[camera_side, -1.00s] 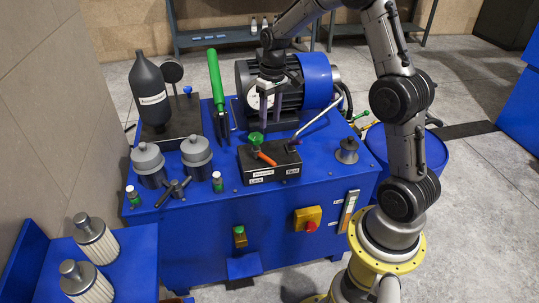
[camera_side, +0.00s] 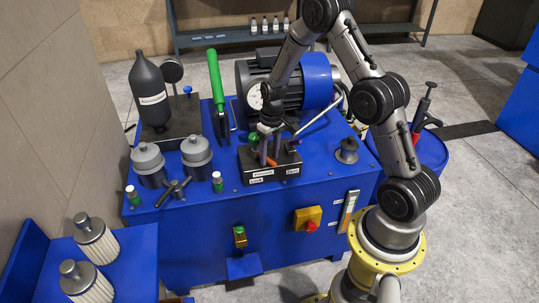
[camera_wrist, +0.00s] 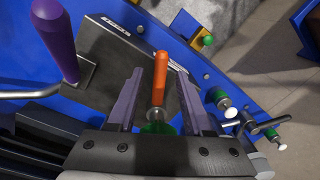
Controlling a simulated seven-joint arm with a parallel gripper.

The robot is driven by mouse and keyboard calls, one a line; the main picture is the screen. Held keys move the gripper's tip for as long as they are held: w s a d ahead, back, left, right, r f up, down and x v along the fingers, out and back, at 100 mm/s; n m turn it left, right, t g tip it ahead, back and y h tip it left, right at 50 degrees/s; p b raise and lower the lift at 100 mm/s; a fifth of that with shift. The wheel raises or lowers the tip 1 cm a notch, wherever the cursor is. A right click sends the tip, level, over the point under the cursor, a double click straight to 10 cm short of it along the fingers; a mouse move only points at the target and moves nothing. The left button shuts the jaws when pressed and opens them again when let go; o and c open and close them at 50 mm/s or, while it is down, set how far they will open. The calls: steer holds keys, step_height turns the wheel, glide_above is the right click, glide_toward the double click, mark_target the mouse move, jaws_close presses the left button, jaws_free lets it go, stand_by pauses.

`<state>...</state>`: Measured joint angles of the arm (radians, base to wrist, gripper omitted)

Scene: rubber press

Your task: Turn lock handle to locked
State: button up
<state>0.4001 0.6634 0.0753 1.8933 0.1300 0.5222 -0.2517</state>
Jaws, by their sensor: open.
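The lock handle is a short orange lever (camera_wrist: 159,78) with a green hub (camera_wrist: 158,127), on top of a dark block (camera_wrist: 103,68) with small white labels. In the side view the orange lever (camera_side: 269,161) and block (camera_side: 285,172) sit near the front of the blue bench. My gripper (camera_wrist: 160,80) is open, with one purple finger on each side of the orange lever; gaps show on both sides. In the side view my gripper (camera_side: 270,150) is down over the block and partly covers the lever. Finger contact below the tips cannot be told.
A metal lever (camera_side: 318,125) rises from the block's right side; its purple grip (camera_wrist: 54,38) is close to my gripper in the wrist view. A green-handled lever (camera_side: 216,82), motor (camera_side: 275,85), grey canisters (camera_side: 196,152) and a small grey fitting (camera_side: 346,151) stand around it.

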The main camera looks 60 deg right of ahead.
steer(key=shift+f, duration=0.15)
steer(key=shift+c, duration=0.2)
jaws_close()
stand_by(1.2)
